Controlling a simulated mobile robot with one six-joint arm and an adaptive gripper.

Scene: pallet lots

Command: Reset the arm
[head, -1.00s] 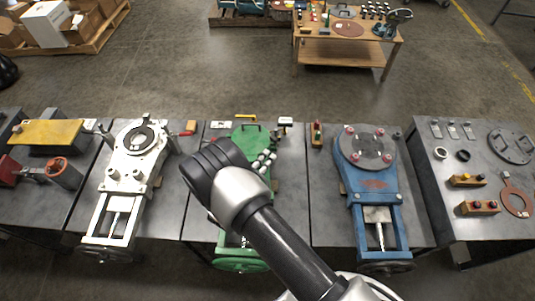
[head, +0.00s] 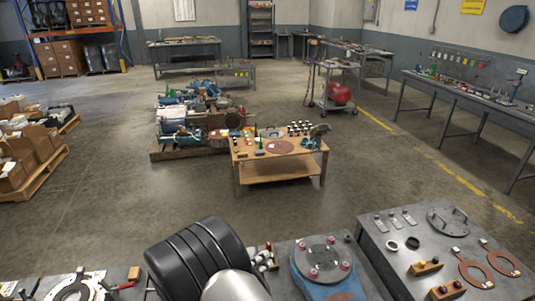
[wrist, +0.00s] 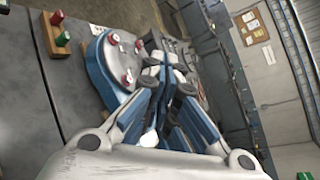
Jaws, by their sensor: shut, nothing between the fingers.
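My gripper (wrist: 166,85) shows in the wrist view with its fingers together and nothing between them. Beyond and to its left is the blue valve body (wrist: 97,68) with a round grey top and red knobs. In the head view that blue valve (head: 325,264) stands at the lower middle right, cut by the bottom edge. My arm's dark, ribbed joint fills the bottom centre there. The gripper itself is out of the head view.
A grey bench (head: 385,247) at right holds rings, a flange and small blocks. A white valve (head: 75,289) lies at lower left. A wooden table (head: 275,167) with small parts stands farther back, near a loaded pallet (head: 180,151). Open floor lies between.

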